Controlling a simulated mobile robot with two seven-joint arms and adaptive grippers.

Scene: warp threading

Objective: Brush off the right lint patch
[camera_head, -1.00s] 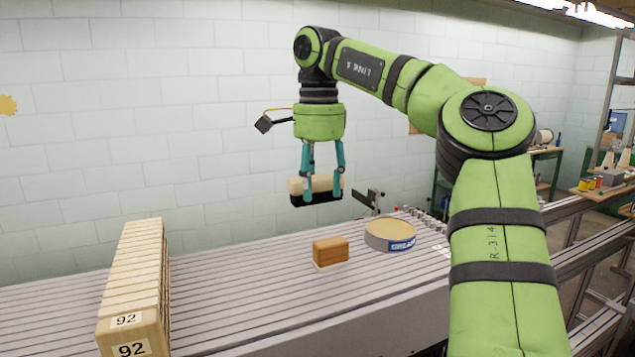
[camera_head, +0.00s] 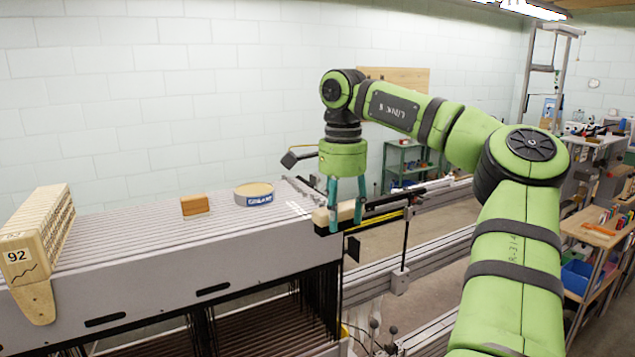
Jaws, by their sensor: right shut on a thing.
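My right gripper (camera_head: 347,208) is shut on a brush (camera_head: 321,214) with a pale wooden body and dark bristles underneath. It holds the brush near the right end of the grey slatted surface (camera_head: 150,228). I cannot tell whether the bristles touch anything. I cannot make out the right lint patch; small white marks (camera_head: 298,208) lie on the slats just left of the brush, and I cannot tell if they are lint. My left gripper is not in view.
A round tin (camera_head: 253,196) and a brown block (camera_head: 195,205) stand on the slats. A stack of wooden pieces marked 92 (camera_head: 38,232) is at the left. A dark bar with a yellow strip (camera_head: 388,214) extends right of the gripper. A green shelf (camera_head: 405,165) stands behind.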

